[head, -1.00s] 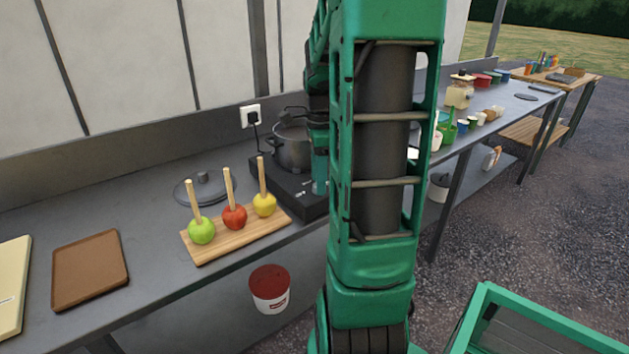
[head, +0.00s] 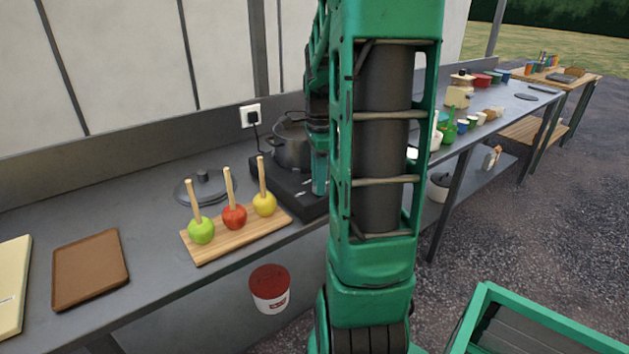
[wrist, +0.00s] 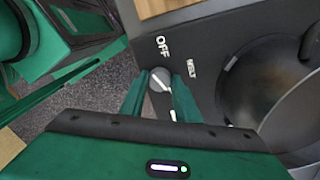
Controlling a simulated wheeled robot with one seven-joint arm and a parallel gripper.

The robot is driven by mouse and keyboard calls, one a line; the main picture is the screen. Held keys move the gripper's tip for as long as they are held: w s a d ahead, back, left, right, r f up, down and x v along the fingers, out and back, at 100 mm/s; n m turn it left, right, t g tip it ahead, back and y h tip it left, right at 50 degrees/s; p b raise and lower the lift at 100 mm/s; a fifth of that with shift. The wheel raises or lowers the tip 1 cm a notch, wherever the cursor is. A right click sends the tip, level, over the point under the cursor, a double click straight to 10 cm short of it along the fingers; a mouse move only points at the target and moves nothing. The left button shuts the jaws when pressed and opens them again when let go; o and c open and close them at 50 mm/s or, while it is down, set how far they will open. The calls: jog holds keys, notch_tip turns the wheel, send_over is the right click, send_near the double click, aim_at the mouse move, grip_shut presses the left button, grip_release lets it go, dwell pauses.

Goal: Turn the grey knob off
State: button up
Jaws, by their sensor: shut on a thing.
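The grey knob (wrist: 158,75) is on the black hob's front panel in the wrist view. The white words OFF and MELT are printed beside it. My gripper (wrist: 161,80) has one finger on each side of the knob and is shut on it. A pale pointer mark shows near the knob, but I cannot tell clearly which setting it points to. In the head view the hob (head: 290,190) stands on the counter with a dark pot (head: 290,150) on it, and my arm hides the knob.
A wooden board (head: 240,237) with three apples on sticks is left of the hob. A pot lid (head: 200,190) lies behind it. A brown tray (head: 90,270) is further left. A red-topped bucket (head: 270,290) is below the counter edge.

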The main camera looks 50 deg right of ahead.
jog(key=n, duration=0.3)
jog(key=shift+w+r+n, duration=0.1)
jog(key=shift+w+n, duration=0.05)
jog(key=shift+n, duration=0.15)
jog(key=n, duration=0.3)
jog(key=shift+d+n, duration=0.1)
jog(key=shift+n, duration=0.3)
jog(key=n, duration=0.6)
jog(key=shift+w, duration=0.1)
jog(key=n, duration=0.7)
jog(key=shift+n, duration=0.3)
jog(key=n, duration=0.5)
jog(key=shift+n, duration=0.7)
jog(key=shift+s, duration=0.2)
